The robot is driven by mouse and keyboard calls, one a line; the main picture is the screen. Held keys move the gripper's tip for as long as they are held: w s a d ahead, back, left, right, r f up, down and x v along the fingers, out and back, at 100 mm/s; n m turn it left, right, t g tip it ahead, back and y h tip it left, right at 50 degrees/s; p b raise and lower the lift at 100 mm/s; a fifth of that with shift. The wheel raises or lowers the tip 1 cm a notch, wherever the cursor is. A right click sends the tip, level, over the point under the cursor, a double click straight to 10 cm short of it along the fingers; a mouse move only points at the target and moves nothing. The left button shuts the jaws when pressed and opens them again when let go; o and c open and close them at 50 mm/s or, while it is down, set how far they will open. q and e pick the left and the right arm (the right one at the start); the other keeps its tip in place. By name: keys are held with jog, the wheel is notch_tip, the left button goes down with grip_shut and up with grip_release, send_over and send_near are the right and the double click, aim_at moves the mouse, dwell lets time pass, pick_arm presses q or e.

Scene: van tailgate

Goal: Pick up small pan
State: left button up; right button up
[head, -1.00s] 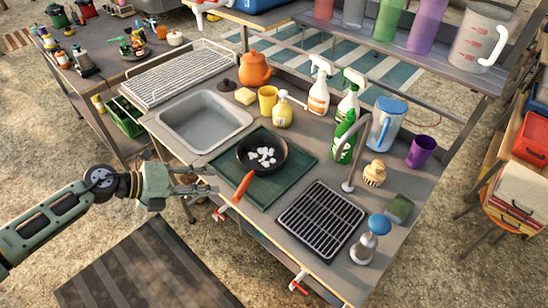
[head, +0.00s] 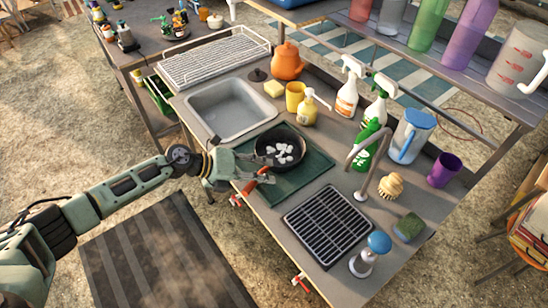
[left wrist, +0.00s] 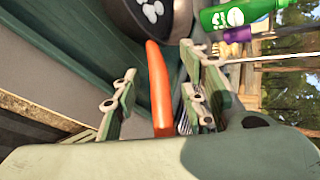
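The small pan (head: 267,144) is black and holds several white pieces. It sits on a dark green board (head: 312,168) on the counter, and its orange handle (head: 249,187) points toward the counter's front edge. The pan's dark body (left wrist: 181,24) also shows at the top of the left wrist view. My left gripper (head: 268,170) is at the handle. In the left wrist view, its fingers (left wrist: 157,100) are apart, with the orange handle (left wrist: 158,85) between them and a gap on the left side. My right gripper is not in view.
A sink (head: 232,108) lies left of the board and a black grate (head: 328,226) right of it. Behind stand spray bottles (head: 347,98), a green bottle (head: 361,152), a faucet (head: 364,172) and a blue-lidded pitcher (head: 408,136). A shelf overhangs the back.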

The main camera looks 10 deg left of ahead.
pick_arm(q)
jog(key=shift+d+f, duration=0.1)
jog(key=shift+d, duration=0.05)
jog(key=c, duration=0.5)
grip_shut()
jog(key=shift+w, duration=0.1)
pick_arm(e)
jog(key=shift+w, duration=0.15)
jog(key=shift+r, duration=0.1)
